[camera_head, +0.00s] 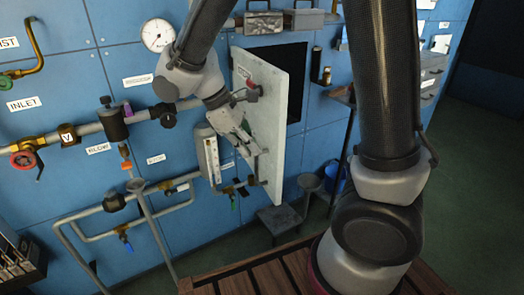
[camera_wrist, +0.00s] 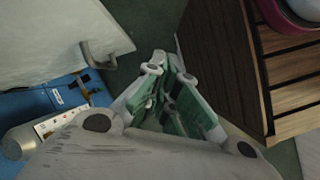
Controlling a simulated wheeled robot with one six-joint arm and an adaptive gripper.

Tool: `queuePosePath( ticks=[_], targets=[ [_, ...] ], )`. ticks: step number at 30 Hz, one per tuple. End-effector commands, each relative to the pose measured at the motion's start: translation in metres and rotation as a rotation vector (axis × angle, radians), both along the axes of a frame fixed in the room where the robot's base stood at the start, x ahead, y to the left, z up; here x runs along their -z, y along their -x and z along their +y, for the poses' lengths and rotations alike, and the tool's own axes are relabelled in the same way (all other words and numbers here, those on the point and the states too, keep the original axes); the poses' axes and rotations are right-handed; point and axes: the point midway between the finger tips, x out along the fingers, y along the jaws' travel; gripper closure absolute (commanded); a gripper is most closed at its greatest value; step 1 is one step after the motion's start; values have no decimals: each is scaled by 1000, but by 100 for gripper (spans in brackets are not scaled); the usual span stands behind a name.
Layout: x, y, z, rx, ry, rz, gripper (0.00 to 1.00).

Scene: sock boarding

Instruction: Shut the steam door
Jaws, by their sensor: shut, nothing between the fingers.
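The steam door (camera_head: 270,115) is a pale grey panel standing open from the blue wall, with the dark opening (camera_head: 296,92) showing to its right. Its bar handle shows in the wrist view (camera_wrist: 100,62), on the pale door face (camera_wrist: 50,35) at upper left. My gripper (camera_head: 254,148) is shut and empty, in front of the door's outer face and low along it. In the wrist view the fingers (camera_wrist: 171,72) are together, to the right of the handle and apart from it in the picture. I cannot tell whether they touch the door.
Pipes and valves run along the wall at left, with a round gauge (camera_head: 158,35). A white gauge box (camera_head: 208,155) is close left of my gripper. A grey step (camera_head: 278,218) and blue bucket (camera_head: 334,180) stand below. A slatted wooden surface (camera_head: 262,278) is in front.

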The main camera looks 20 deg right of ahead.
Motion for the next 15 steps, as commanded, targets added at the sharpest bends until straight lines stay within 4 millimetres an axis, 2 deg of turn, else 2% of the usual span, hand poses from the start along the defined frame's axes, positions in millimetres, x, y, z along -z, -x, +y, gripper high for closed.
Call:
queuePosePath(
  ticks=[1, 3, 6, 8, 9, 11, 15],
  targets=[
    [12, -7, 14, -82, 51, 38, 100],
    [23, -19, 28, -194, 119, 81, 100],
    [33, -39, 42, -333, 204, 132, 100],
    [29, -59, 46, -417, 254, 154, 100],
    [15, -72, 48, -473, 276, 154, 100],
    [9, -76, 45, -522, 303, 180, 100],
    [12, -74, 37, -547, 306, 209, 100]
  ],
)
